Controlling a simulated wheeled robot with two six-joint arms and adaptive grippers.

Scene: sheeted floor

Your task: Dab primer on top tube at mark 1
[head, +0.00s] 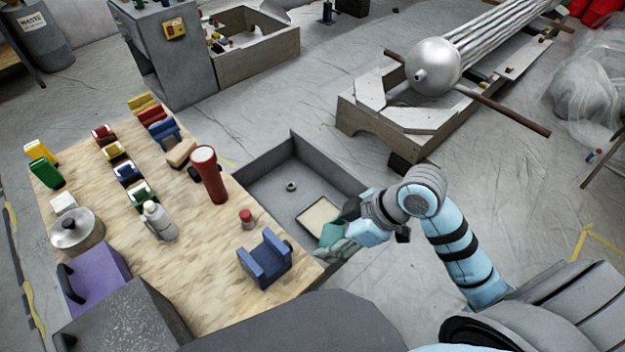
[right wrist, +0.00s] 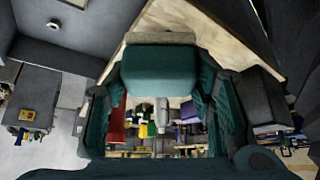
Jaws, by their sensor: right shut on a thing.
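My right gripper (head: 345,234) is over the near right part of the grey tray, beside the plywood table. In the right wrist view, its dark teal fingers (right wrist: 160,85) are closed around a teal block (right wrist: 158,68) with a tan far edge, perhaps an applicator. My arm and fingers hide most of it in the head view. A cream-coloured flat pan or pad (head: 318,213) lies in the tray close to the gripper. The bundle of grey tubes (head: 505,30) with a silver domed end rests on a wooden cradle at upper right. No number mark is readable on it. My left gripper is not in view.
The plywood table (head: 205,265) holds coloured blocks, a red torch-like cylinder (head: 208,175), a grey bottle (head: 158,220) and a blue holder (head: 265,262). The grey tray (head: 270,172) has raised walls and contains a small ring (head: 291,187). Rods stick out from the cradle (head: 400,120).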

